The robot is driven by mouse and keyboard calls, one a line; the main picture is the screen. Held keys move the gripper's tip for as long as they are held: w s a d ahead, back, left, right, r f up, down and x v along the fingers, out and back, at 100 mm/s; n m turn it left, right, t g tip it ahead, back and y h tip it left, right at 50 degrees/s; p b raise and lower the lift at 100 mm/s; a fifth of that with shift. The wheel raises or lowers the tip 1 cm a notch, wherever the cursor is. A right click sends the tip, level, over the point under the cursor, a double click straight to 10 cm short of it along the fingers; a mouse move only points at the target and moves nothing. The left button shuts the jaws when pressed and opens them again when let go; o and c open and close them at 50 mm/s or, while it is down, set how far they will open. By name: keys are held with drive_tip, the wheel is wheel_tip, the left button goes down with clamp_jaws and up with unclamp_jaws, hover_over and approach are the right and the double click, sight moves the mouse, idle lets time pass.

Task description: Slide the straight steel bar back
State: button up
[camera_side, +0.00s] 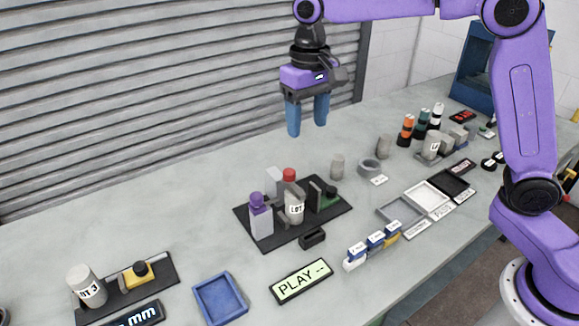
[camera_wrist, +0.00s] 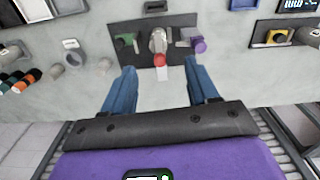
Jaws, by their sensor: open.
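A dark fixture plate (camera_side: 262,240) lies mid-bench; it also shows in the wrist view (camera_wrist: 187,22). On it stand a grey cylinder marked LOT (camera_side: 295,212), a red knob (camera_side: 289,174), a purple knob (camera_side: 257,200) on a pale block, and a green part with a black knob (camera_side: 330,196). A short grey bar-like piece (camera_side: 294,189) shows by the cylinder's top; I cannot tell for certain whether it is the straight steel bar. My gripper (camera_side: 307,129) is open and empty, high above the bench behind the plate. Its blue fingers (camera_wrist: 162,68) frame the red knob's pale block in the wrist view.
A PLAY display (camera_side: 301,281) and small black block (camera_side: 312,238) stand in front of the plate. A blue tray (camera_side: 220,298) and a second fixture with a yellow part (camera_side: 136,275) lie left. Trays and several cylinders fill the right. A shutter wall (camera_side: 150,90) stands behind.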

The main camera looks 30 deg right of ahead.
sight(289, 172)
drive_tip(key=w+m, duration=0.3)
drive_tip(key=w, duration=0.4)
drive_tip(key=f, duration=1.7)
drive_tip(key=shift+w+d+f, duration=0.2)
drive_tip(key=shift+d, duration=0.15)
